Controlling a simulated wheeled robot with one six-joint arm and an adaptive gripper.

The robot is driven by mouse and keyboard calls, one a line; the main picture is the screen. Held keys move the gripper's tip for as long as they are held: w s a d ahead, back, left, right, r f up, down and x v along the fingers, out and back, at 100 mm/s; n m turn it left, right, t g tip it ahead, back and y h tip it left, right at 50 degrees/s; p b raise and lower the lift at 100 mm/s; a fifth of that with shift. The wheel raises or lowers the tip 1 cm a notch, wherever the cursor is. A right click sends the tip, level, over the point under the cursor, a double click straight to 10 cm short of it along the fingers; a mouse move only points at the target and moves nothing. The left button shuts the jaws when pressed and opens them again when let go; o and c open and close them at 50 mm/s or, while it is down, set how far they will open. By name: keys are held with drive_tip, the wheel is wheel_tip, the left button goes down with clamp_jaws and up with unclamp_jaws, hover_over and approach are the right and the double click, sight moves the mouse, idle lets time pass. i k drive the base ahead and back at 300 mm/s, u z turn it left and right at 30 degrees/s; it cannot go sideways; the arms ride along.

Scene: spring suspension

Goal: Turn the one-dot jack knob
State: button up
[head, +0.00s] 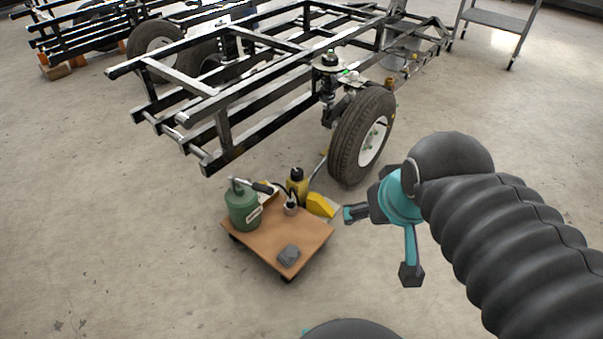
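I cannot make out a knob marked with one dot in the head view. A yellow and black upright body (297,186), possibly a jack, stands at the back of a low wooden cart (262,243). Next to it is a small silver cup-like part (291,208), with a dark hose or handle by it. A suspension unit (328,78) with a round top sits on the black frame above the tyre. My gripper (381,244) is open, its two fingers spread wide and empty, in the air right of the cart.
A green can (243,209) and a grey block (288,255) are on the cart. A yellow wedge (321,205) is at its back right. The wheel (363,136) and black frame (225,128) stand behind. Concrete floor is clear at left and front.

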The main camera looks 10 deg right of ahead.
sight(296, 175)
drive_tip(key=u, duration=0.05)
drive_tip(key=k, duration=0.55)
drive_tip(key=z, duration=0.7)
drive_tip(key=i, duration=1.6)
drive_tip(key=u, duration=0.55)
